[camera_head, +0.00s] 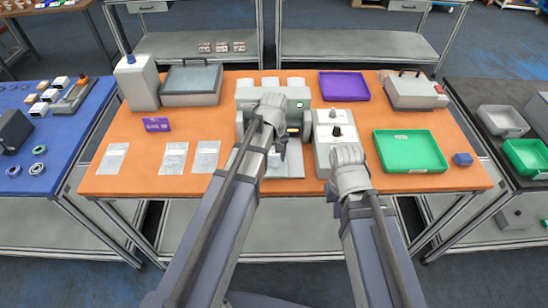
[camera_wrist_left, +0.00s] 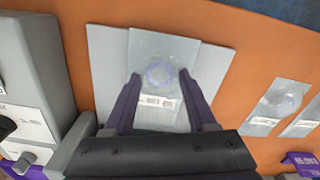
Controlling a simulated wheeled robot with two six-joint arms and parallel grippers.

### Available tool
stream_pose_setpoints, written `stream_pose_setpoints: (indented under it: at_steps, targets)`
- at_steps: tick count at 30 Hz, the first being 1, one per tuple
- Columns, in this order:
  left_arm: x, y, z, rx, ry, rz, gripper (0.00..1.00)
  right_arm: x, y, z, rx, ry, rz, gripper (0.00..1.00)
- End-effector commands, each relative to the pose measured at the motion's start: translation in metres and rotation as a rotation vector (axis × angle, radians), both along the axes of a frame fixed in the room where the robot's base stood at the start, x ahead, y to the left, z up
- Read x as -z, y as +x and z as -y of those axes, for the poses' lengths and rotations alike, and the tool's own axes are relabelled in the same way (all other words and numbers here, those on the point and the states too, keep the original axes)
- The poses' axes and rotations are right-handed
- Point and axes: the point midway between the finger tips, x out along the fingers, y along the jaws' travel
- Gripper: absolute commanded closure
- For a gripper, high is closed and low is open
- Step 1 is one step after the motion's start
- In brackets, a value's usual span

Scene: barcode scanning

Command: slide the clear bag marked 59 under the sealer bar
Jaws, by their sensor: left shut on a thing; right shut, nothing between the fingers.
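A clear bag (camera_wrist_left: 160,75) with a round ring-shaped item inside and a white label lies flat on a light grey plate (camera_wrist_left: 107,60). Its label is too small to read as 59. My left gripper (camera_wrist_left: 161,80) has a finger at each side edge of the bag and is shut on it. In the head view my left gripper (camera_head: 281,152) is low at the front of the grey-green sealer (camera_head: 246,92), over the plate. My left arm covers part of the sealer and its bar. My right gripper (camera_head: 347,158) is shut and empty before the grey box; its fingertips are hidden.
The grey box with a black knob (camera_head: 323,121) stands right of the sealer. Several similar bags (camera_head: 173,159) lie at the left front. A purple sign (camera_head: 156,125) stands behind them. Green (camera_head: 409,151) and purple trays (camera_head: 343,86) are at right.

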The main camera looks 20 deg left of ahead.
Motion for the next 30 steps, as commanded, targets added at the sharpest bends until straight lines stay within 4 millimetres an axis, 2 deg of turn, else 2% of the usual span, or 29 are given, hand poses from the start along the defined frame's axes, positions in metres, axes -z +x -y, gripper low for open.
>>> stream_pose_setpoints:
  at_steps: [1,21,30]
  targets:
    - [0.008,0.000,0.000,0.000,0.000,0.000,1.00,0.008,0.000,0.000,0.000,0.000,0.000,1.00]
    - [0.007,0.051,-0.014,0.000,0.000,0.000,1.00,0.007,0.000,0.000,0.000,0.000,0.000,1.00]
    - [0.008,0.059,-0.017,0.000,0.000,0.000,1.00,0.008,0.000,0.000,0.000,0.000,0.000,1.00]
